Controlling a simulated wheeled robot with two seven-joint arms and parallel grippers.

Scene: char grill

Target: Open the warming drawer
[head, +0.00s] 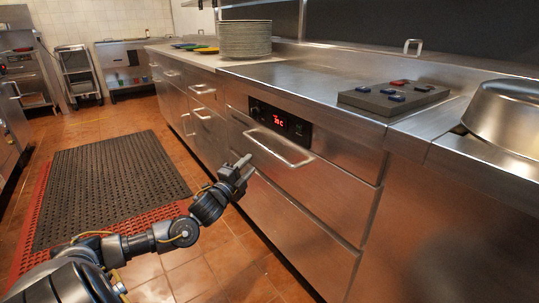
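The warming drawer (315,178) is a steel front in the counter, with a black display panel (279,122) showing red digits at its top left. Its bar handle (278,150) sits just below the display. The drawer front looks flush with the cabinet. My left gripper (246,165) is in front of the cabinet, a little below and left of the handle's left end. Its fingers point up toward the handle and look parted, with nothing seen between them. I cannot tell whether a finger touches the drawer front. My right gripper is not in view.
A grey block with blue and red buttons (392,97) and a large steel pan (507,115) are on the counter at right. A plate stack (245,39) stands farther back. A black mat (108,185) covers the open floor at left.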

